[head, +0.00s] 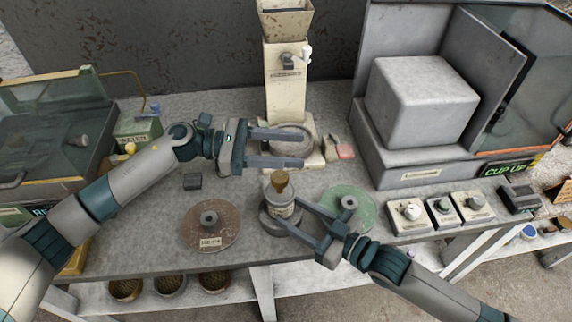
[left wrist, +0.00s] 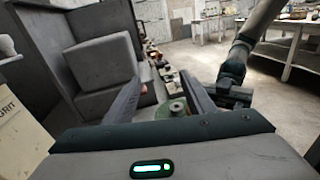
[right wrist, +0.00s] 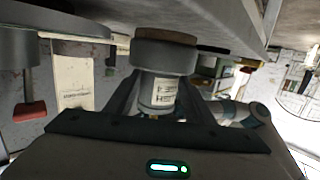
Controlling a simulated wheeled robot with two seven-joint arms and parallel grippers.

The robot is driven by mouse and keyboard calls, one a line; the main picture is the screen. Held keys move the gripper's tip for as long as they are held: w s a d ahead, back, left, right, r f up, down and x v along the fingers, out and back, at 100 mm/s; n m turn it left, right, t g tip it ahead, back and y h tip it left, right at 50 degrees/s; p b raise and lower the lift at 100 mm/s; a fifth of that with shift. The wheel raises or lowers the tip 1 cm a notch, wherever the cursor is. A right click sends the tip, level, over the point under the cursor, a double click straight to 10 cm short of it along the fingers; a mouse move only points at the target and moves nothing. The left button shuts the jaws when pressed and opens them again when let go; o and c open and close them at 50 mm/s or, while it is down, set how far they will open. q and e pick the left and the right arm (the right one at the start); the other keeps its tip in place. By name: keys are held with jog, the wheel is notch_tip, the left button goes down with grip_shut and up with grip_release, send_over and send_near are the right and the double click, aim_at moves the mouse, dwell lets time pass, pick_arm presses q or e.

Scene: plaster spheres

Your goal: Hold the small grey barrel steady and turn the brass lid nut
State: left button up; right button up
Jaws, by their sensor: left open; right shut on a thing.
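The small grey barrel (head: 281,212) stands upright on the bench in the head view, with a pale label on its side. The brass lid nut (head: 279,182) sits on top of it. My right gripper (head: 288,213) is shut on the barrel from the front right. The right wrist view shows the barrel (right wrist: 163,92) between its fingers. My left gripper (head: 304,149) is open and empty, behind and above the barrel, its fingers pointing right. It is apart from the nut. The nut cannot be made out in the left wrist view.
A brown disc (head: 211,225) lies left of the barrel and a green disc (head: 349,209) right of it. A cream dispenser column (head: 286,85) stands behind. Several small knobbed boxes (head: 409,214) line the right front. A large grey block (head: 420,100) sits at the back right.

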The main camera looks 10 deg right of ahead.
pick_arm(q)
jog(key=w+a+r+n+t+y, duration=0.25)
jog(key=a+n+t, duration=0.25)
jog(key=a+t, duration=0.4)
jog(key=w+a+r+n+t+y, duration=0.1)
jog(key=a+r+n+t, duration=0.35)
jog(key=a+t, duration=0.4)
jog(key=n+y, duration=0.5)
send_near(283, 172)
jog(key=f, duration=0.2)
jog(key=shift+w+d+r+t, duration=0.1)
jog(key=shift+w+r+t, duration=0.15)
jog(key=shift+t, duration=0.2)
jog(key=x, duration=1.2)
